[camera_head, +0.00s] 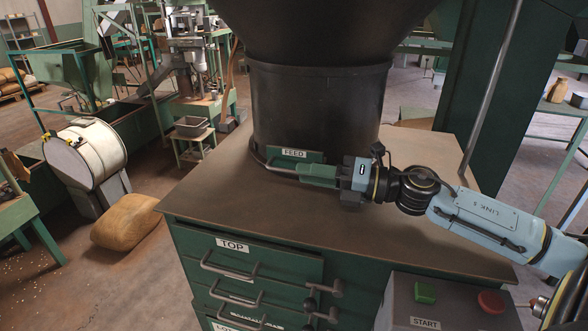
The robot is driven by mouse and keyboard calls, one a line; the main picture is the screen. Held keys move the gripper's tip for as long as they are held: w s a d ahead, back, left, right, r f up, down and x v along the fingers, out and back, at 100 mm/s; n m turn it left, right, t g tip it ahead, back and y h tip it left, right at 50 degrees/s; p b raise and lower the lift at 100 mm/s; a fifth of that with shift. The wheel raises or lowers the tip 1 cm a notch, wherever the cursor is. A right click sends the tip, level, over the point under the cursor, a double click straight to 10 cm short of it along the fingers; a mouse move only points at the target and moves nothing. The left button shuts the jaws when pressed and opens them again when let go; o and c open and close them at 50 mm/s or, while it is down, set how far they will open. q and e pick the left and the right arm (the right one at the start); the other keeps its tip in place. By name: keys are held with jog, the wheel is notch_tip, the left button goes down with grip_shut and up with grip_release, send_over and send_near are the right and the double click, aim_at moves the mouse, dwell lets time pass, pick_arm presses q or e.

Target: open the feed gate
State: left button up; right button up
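The feed gate is a dark green plate labelled FEED (294,153) at the foot of the big black hopper neck (318,105). A metal handle bar (268,163) curves out from its left side and runs right along the front. My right gripper (318,174) reaches in from the right at the bar's right end, just in front of the plate. The gripper and the bar's end overlap in this view, so I cannot tell whether the fingers are closed around it. My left gripper is not in view.
The brown cabinet top (220,185) is clear on the left. Below are green drawers, the upper one labelled TOP (234,246). A grey control box (450,303) with green and red buttons stands front right. A green post (490,90) rises behind my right arm.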

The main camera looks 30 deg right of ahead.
jog(key=shift+p+x, duration=0.45)
jog(key=shift+x, duration=1.45)
jog(key=shift+c, duration=0.3)
jog(key=shift+r, duration=0.1)
grip_shut()
